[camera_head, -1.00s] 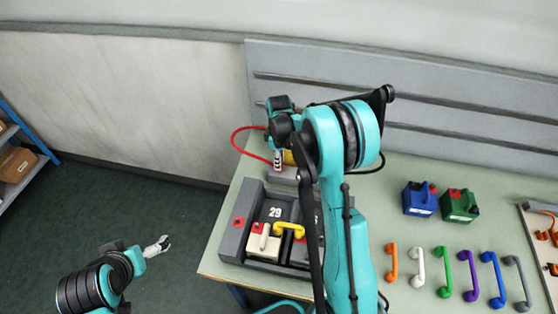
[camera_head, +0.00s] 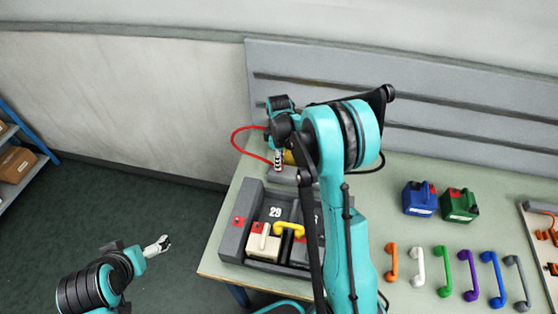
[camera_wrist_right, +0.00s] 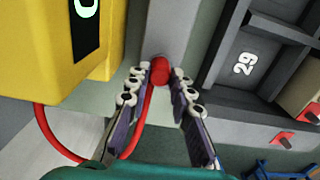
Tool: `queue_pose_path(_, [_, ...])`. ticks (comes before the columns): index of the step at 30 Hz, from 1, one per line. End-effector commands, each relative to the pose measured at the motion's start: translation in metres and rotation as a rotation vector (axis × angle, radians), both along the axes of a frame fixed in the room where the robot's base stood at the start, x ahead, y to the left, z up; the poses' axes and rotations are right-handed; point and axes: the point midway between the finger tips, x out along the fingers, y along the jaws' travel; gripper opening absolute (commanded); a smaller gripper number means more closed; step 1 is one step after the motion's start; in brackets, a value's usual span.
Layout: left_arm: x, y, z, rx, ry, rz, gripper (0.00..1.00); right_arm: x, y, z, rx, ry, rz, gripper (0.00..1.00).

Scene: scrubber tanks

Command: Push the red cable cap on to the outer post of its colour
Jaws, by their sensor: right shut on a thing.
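The red cable cap (camera_wrist_right: 160,70) is between the fingers of my right gripper (camera_wrist_right: 162,86) in the right wrist view, over a grey block (camera_wrist_right: 172,25). Whether the cap touches that block is unclear. In the head view my right gripper (camera_head: 278,160) is at the back left of the bench, with the cap mostly hidden. The red cable (camera_head: 233,141) loops out left; it also shows in the wrist view (camera_wrist_right: 46,133). A cream battery (camera_head: 262,247) with a red patch sits in the grey tray (camera_head: 228,242). My left gripper (camera_head: 158,245) is off the bench, too small to judge.
A yellow box (camera_wrist_right: 60,50) stands close beside my right gripper. A yellow link (camera_head: 289,228) lies over the tray's batteries. Blue (camera_head: 420,199) and green (camera_head: 459,205) batteries and several coloured links stand to the right. My right arm hides part of the tray.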

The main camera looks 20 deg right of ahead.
Motion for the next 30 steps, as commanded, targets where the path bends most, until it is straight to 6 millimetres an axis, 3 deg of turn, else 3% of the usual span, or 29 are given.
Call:
queue_pose_path(14, [0.000, 0.000, 0.001, 0.000, 0.000, 0.000, 1.00, 0.000, 0.000, 0.002, 0.000, 0.000, 0.000, 0.00])
queue_pose_path(30, [0.000, 0.000, 0.022, 0.000, 0.000, 0.000, 1.00, 0.000, 0.000, 0.035, 0.000, 0.000, 0.000, 0.00])
